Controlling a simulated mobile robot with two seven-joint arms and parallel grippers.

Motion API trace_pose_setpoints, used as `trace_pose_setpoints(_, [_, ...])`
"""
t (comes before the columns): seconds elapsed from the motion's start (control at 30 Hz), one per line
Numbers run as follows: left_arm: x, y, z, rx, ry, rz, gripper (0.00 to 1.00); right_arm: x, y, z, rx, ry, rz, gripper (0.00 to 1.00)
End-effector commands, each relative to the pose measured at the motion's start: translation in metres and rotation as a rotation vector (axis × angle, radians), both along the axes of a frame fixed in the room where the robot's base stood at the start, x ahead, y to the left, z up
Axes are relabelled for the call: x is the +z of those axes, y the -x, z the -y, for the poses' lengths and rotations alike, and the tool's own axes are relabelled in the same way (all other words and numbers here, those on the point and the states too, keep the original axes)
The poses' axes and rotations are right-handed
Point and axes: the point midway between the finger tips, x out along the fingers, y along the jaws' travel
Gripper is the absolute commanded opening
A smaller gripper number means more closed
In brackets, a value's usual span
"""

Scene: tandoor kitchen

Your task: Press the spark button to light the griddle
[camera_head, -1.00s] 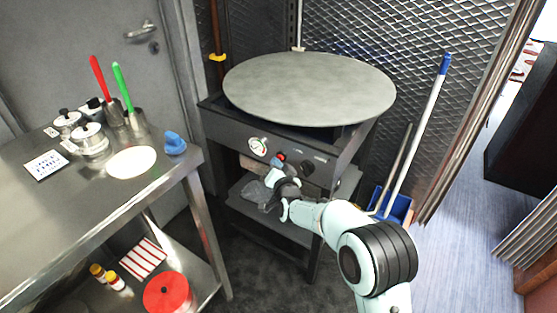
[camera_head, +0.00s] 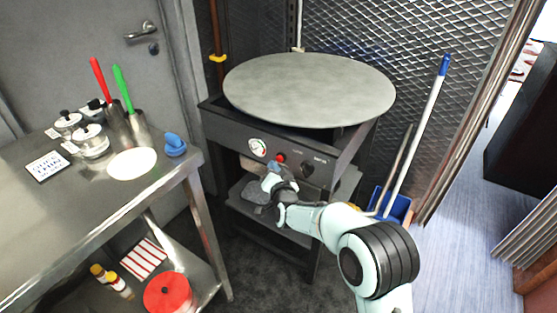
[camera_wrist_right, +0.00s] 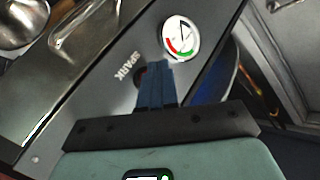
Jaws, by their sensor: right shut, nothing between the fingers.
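The griddle is a round grey plate (camera_head: 310,88) on a dark stand with a front control panel (camera_head: 232,132). The panel has a red spark button (camera_head: 280,157) between a white dial gauge (camera_head: 257,147) and a black knob (camera_head: 307,168). My right gripper (camera_head: 272,167) is shut and empty, with its tips just below and left of the button in the head view. In the right wrist view the blue fingers (camera_wrist_right: 156,84) partly cover a dark round part beside the SPARK label (camera_wrist_right: 125,67), near the gauge (camera_wrist_right: 181,38). Contact cannot be told. My left gripper is not in view.
A steel table (camera_head: 60,220) with pots, red- and green-handled tools and a blue object (camera_head: 175,145) stands at left. Mesh wall panels close off the back.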

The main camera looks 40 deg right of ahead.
Motion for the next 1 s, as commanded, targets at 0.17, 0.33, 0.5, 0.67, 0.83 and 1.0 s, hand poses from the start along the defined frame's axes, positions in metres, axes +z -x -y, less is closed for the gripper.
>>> trace_pose_setpoints(0.17, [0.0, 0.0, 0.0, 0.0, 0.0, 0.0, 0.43, 0.0, 0.0, 0.0, 0.001, 0.0, -0.001, 0.0])
trace_pose_setpoints(0.33, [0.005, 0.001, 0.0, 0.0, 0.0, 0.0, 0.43, 0.0, 0.004, -0.012, 0.003, -0.001, -0.002, 0.0])
trace_pose_setpoints(0.5, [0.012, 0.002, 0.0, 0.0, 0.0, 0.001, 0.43, 0.001, 0.011, -0.027, 0.003, 0.0, -0.002, 0.0])
trace_pose_setpoints(0.67, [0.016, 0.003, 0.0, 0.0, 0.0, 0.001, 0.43, 0.0, 0.016, -0.041, 0.004, -0.001, -0.002, 0.0])
trace_pose_setpoints(0.83, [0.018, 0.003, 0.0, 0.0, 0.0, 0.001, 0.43, 0.0, 0.019, -0.046, 0.001, 0.001, -0.001, 0.0])
trace_pose_setpoints(1.0, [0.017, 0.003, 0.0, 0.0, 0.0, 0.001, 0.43, -0.001, 0.019, -0.046, 0.001, 0.001, -0.001, 0.0])
